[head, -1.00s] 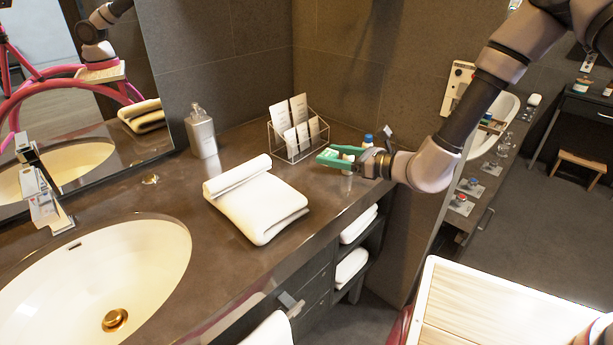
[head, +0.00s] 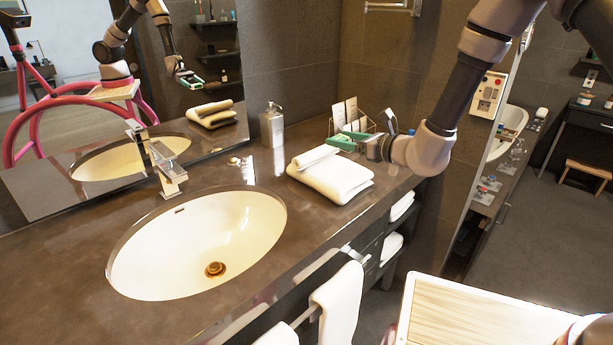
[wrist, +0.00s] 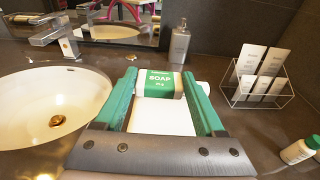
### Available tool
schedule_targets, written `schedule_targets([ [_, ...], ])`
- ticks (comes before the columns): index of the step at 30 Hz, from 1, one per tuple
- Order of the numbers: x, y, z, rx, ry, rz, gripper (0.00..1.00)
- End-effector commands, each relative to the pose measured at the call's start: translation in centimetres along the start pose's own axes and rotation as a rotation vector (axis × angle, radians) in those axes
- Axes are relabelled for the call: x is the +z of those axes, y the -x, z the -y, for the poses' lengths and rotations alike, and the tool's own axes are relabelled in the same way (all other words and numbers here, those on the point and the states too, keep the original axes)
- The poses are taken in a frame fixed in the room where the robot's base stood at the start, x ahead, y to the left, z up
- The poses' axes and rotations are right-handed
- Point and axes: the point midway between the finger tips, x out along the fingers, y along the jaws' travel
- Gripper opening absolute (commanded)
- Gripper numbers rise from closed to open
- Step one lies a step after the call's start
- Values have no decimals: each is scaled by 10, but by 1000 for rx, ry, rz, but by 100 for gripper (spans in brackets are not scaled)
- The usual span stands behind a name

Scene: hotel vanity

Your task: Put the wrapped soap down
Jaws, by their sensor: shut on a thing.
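The wrapped soap (wrist: 160,86) is a small white and green box with "SOAP" printed on it. It sits between the green fingertips of my gripper (wrist: 159,90) in the wrist view. My gripper is shut on it and holds it above the counter. In the head view my gripper (head: 347,142) is over the back right of the folded white towel (head: 333,181), in front of the wire rack; the soap is hard to make out there. The counter (head: 245,172) is dark stone. In the wrist view white towel lies beneath the soap.
The oval sink (head: 200,240) and its faucet (head: 160,165) are left of the towel. A soap dispenser (head: 272,125) stands by the mirror. The wire rack (wrist: 258,88) holds several cards and packets.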

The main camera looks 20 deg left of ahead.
Motion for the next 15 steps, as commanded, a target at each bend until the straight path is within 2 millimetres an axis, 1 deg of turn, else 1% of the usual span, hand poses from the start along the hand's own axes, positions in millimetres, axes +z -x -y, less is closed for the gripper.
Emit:
schedule_targets([
  [2, -2, 0, 4, -8, -1, 1, 18],
  [10, -46, -6, 4, -11, -4, 0, 18],
  [15, -59, -8, 4, -9, -2, 1, 18],
])
